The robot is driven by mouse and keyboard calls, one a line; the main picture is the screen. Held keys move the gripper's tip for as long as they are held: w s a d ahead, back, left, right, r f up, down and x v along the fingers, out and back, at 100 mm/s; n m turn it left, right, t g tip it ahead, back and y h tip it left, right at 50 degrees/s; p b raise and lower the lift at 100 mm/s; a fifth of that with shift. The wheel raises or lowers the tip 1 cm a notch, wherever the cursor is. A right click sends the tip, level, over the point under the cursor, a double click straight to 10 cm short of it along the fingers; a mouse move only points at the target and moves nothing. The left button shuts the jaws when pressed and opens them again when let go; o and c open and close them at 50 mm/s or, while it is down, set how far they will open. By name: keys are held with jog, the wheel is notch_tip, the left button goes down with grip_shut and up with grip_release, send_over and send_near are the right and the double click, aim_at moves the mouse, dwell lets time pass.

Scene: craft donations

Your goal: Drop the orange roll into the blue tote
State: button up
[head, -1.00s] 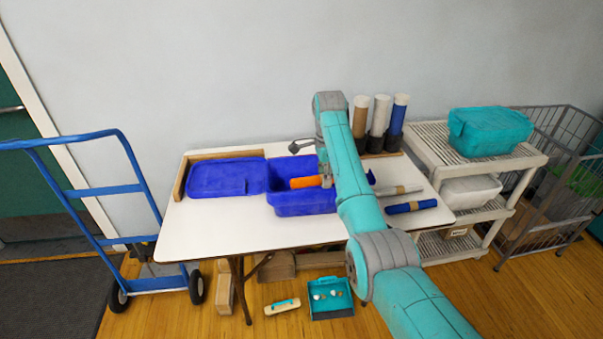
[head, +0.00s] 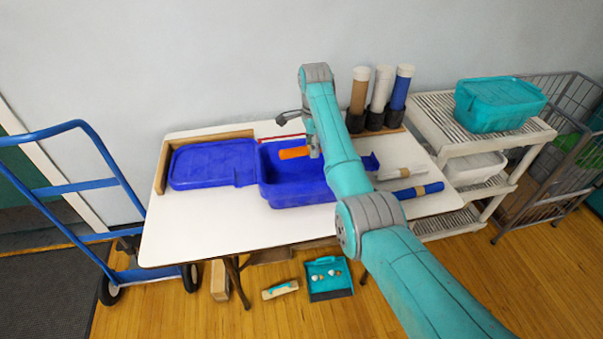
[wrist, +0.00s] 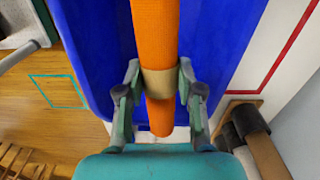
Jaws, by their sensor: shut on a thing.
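The orange roll (head: 293,153) is held level in my gripper (head: 315,151), over the open blue tote (head: 290,197) on the white table. In the wrist view the orange roll (wrist: 155,28) has a tan band around it, and my gripper (wrist: 160,78) is shut on the roll at this band. The blue tote (wrist: 95,50) spreads out behind and below the roll in that view. The roll's far end runs out of the wrist view. My arm hides the tote's right part in the head view.
A blue lid (head: 212,165) lies left of the tote. White (head: 402,172) and blue (head: 420,190) rolls lie to its right. Upright rolls (head: 380,90) stand in dark holders behind. A white shelf with a teal bin (head: 500,104) is at right, a blue hand truck (head: 85,187) at left.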

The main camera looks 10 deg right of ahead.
jog(key=shift+f, duration=0.95)
jog(key=o, duration=1.2)
jog(key=shift+r, duration=3.75)
jog(key=shift+s, duration=0.1)
